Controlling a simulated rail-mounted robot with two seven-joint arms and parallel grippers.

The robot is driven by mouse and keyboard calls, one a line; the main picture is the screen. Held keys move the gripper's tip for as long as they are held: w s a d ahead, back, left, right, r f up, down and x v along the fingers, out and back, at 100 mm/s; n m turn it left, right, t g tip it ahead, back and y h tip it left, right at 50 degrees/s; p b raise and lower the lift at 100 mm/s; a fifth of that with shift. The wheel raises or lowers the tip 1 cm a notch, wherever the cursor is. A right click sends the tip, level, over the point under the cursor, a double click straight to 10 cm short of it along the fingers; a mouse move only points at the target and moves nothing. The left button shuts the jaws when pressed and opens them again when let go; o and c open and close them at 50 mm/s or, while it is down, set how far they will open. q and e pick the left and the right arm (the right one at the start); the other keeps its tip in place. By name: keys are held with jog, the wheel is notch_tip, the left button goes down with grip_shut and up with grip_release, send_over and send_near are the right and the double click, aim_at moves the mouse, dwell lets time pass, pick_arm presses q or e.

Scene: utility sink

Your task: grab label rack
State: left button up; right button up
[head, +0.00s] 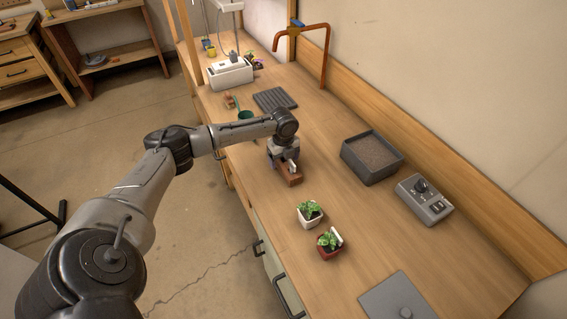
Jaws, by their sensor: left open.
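A small brown wooden block with a white upright piece, which looks like the label rack (293,180), sits on the wooden bench near its front edge. My left gripper (286,168) points down right over it, with the fingers open around or just beside its upper part. I cannot tell whether the fingers touch it. The gripper and wrist hide the rack's far side. My right gripper is not in view.
Two potted plants, one in a white pot (310,214) and one in a red pot (329,245), stand nearer. A grey soil tray (372,158) and a grey control box (424,200) are to the right. A dark ribbed tray (275,100) and a green cup (246,116) lie beyond.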

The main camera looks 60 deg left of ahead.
pick_arm(q)
jog(key=c, duration=1.2)
jog(key=shift+r, duration=0.2)
